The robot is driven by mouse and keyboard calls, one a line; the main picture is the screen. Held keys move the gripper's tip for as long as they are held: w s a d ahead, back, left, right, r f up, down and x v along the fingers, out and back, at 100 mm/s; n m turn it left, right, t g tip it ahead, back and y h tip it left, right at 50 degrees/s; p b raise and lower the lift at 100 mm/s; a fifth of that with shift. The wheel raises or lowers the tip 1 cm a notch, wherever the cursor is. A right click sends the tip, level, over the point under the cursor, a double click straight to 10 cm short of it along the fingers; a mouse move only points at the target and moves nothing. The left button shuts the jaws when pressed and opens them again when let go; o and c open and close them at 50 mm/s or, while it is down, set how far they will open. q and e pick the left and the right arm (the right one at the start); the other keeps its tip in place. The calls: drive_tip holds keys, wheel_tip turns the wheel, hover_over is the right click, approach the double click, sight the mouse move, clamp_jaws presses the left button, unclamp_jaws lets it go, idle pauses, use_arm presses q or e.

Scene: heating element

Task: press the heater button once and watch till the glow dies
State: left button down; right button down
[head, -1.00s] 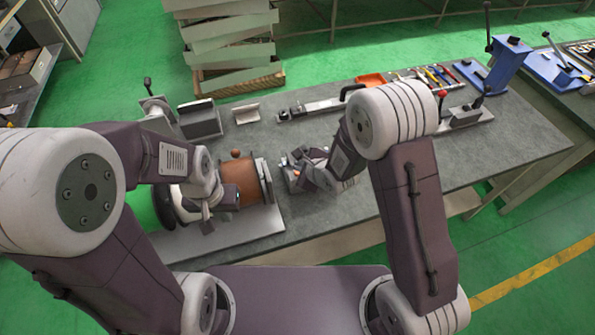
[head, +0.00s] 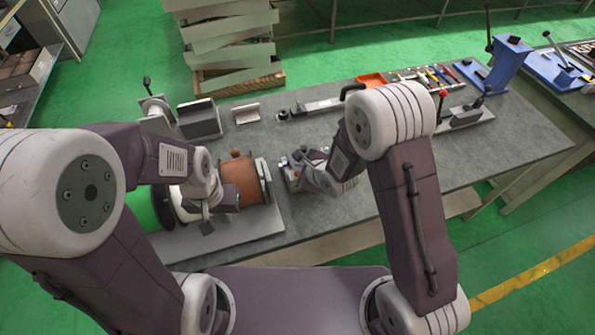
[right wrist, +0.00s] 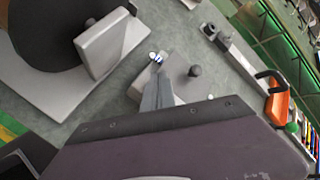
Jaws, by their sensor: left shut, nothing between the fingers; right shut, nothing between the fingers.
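The heating unit has an orange-brown cylinder (head: 240,177) between upright end plates on a grey base (head: 255,228). I cannot tell whether its colour is a glow. A small control box (head: 292,179) stands to its right, partly hidden by my right gripper (head: 303,170). Contact with a button cannot be told. My left gripper (head: 207,226) is shut and empty in front of the cylinder.
A grey bench vise block (head: 200,120) and a small angle piece (head: 246,114) stand behind the heater. The bench top (head: 490,150) on the right is clear.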

drive_tip(key=shift+f+b, duration=0.35)
drive_tip(key=shift+f, duration=0.15)
idle(0.3)
idle(0.4)
drive_tip(key=shift+r+p, duration=0.85)
drive_tip(key=shift+r, duration=0.05)
wheel_tip(320, 180, up, 5)
drive_tip(key=p, duration=0.4)
drive_tip(key=shift+p, duration=0.35)
